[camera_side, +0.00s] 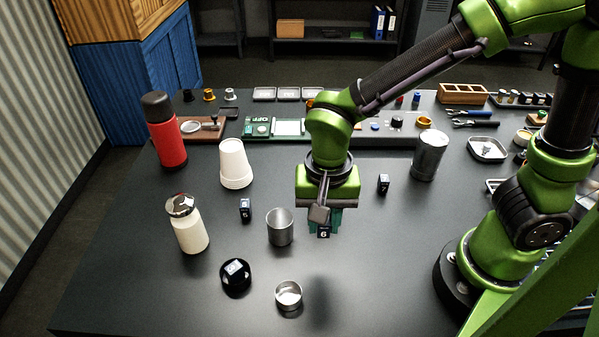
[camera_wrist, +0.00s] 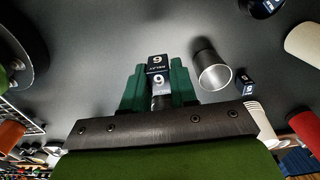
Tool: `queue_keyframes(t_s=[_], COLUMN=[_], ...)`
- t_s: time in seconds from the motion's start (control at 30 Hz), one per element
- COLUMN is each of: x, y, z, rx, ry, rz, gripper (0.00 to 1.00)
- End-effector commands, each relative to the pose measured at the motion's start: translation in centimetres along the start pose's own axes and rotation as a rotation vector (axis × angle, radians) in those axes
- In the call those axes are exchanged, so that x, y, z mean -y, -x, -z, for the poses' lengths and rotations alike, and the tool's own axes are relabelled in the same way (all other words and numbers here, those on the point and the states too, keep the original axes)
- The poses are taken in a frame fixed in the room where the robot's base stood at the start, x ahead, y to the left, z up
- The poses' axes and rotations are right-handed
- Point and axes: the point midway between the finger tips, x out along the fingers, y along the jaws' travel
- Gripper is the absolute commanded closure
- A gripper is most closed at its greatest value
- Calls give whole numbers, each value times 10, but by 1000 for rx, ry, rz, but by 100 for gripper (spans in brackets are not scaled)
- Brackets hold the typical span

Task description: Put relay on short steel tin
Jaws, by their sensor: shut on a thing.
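My gripper (camera_side: 324,222) is shut on a small dark relay (camera_side: 323,232) marked 6 and holds it above the table. In the wrist view the relay (camera_wrist: 158,66) sits between the two green fingers (camera_wrist: 158,88), its white RELAY label showing. The short steel tin (camera_side: 289,301) stands open-topped near the table's front edge, below and left of my gripper in the side view, apart from the relay. I cannot make it out in the wrist view. A taller steel tin (camera_side: 280,230) stands left of my gripper and also shows in the wrist view (camera_wrist: 208,62).
Other relays stand left (camera_side: 245,210) and right (camera_side: 383,184) of my gripper; another lies on a black round piece (camera_side: 236,281). A cream bottle (camera_side: 189,228), white cups (camera_side: 235,165), red flask (camera_side: 166,140) and tall tin (camera_side: 429,160) stand around. The front right table is clear.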

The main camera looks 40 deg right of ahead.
Motion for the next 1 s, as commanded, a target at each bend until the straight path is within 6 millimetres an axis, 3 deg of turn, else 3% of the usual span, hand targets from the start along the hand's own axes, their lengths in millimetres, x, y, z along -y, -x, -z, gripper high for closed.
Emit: queue_keyframes(t_s=[0.13,0.23,0.4,0.53,0.8,1.0], x=[-13,-34,-88,-134,-226,-270], y=[17,27,46,58,74,80], z=[22,48,92,113,122,110], rx=[1,4,7,8,5,0], ry=[-97,-228,-516,-738,-1193,-1445], rz=[3,4,6,6,6,4], gripper=[100,100,100,100,100,100])
